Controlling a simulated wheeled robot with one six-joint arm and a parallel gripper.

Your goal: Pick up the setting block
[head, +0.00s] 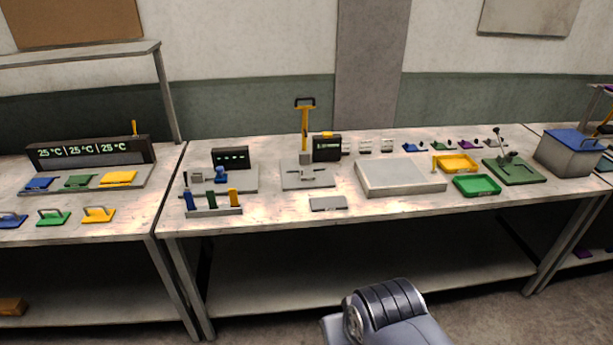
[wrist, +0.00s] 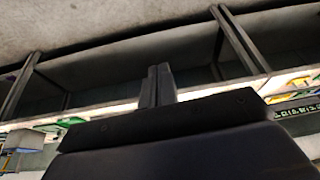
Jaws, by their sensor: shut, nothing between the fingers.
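No thing is labelled as the setting block, and I cannot tell for sure which one it is. A small grey block (head: 196,178) stands beside a blue piece on the gauge base at the left of the middle bench. A flat grey plate (head: 328,203) lies near the front edge. My gripper (wrist: 158,70) shows in the wrist view with its two dark fingers together and nothing between them. It is apart from the bench things. In the head view only part of my arm shows, in front of the bench.
The middle bench (head: 270,222) holds a yellow-handled press (head: 304,125), a pale slab (head: 400,180), a yellow tray (head: 456,168), a green tray (head: 477,190) and a rack (head: 213,211) with coloured pieces. A blue-lidded box (head: 565,155) stands at right. The front edge has bare stretches.

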